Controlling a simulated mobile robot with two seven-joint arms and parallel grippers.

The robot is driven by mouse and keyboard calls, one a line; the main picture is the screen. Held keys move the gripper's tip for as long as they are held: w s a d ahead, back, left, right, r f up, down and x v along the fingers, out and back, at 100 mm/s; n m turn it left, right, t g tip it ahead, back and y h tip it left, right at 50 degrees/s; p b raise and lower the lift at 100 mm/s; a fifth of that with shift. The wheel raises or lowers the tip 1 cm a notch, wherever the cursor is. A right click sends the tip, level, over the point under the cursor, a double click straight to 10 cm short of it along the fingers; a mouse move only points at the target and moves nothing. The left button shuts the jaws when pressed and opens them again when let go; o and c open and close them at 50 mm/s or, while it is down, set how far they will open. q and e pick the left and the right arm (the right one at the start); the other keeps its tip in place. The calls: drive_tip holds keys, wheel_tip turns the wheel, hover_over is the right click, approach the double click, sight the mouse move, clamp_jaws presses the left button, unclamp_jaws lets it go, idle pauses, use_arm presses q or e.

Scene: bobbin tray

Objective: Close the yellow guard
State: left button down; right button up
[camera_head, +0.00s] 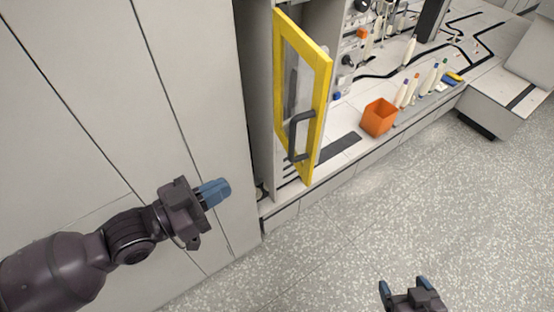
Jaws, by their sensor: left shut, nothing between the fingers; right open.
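The yellow guard (323,88) is a tall yellow frame with a clear pane and a dark handle (300,136). It stands swung open, sticking out from the machine's left side over the front edge. My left gripper (215,192), with blue fingertips, is shut and empty. In the picture it is to the left of and below the handle, apart from the guard. My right gripper (404,286) is open and empty at the bottom edge, in front of the grey floor, well away from the guard.
An orange bin (380,117) stands on the machine's ledge right of the guard. Several bobbins (410,88) stand beyond it. A grey cabinet wall (120,90) fills the left side. A grey slanted unit (505,100) stands at the right. The speckled floor (400,210) in front is clear.

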use_arm(q)
drive_tip(key=b+x, duration=0.1)
drive_tip(key=x, duration=1.2)
drive_tip(key=shift+w, duration=0.1)
